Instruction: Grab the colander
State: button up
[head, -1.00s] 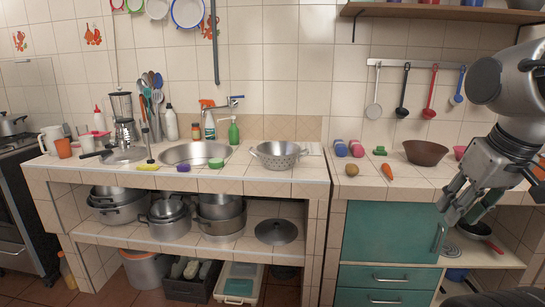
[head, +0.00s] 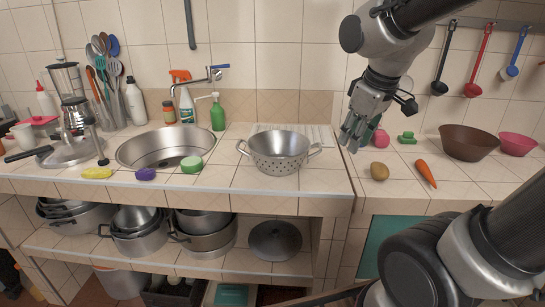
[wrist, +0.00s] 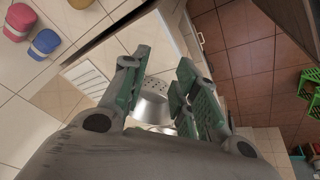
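The colander (head: 279,154) is a silver metal bowl with holes and two side handles. It stands upright on the tiled counter, right of the sink. My gripper (head: 352,139) is above the counter to the right of the colander and apart from it, with its fingers pointing down. In the wrist view my gripper (wrist: 160,90) has its green-padded fingers spread, and part of the colander (wrist: 152,103) shows beyond and between them. The fingers hide the rest of the colander there.
The sink (head: 160,147), a green sponge (head: 191,164) and a green bottle (head: 217,113) are left of the colander. A potato (head: 379,171), a carrot (head: 426,173) and a brown bowl (head: 468,143) lie to the right. Pots stand on the shelf below.

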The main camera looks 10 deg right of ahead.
jog(key=w+a+f+n, duration=0.4)
jog(key=w+a, duration=0.2)
jog(key=a, duration=0.1)
jog(key=w+a+f+n, duration=0.4)
jog(key=w+a+n, duration=0.1)
jog(key=w+a, duration=0.15)
jog(key=shift+y, duration=0.3)
jog(key=x, duration=0.5)
jog(key=w+x, duration=0.1)
jog(key=x, duration=0.2)
jog(key=shift+a+r, duration=0.15)
jog(key=shift+a, duration=0.15)
grip_shut()
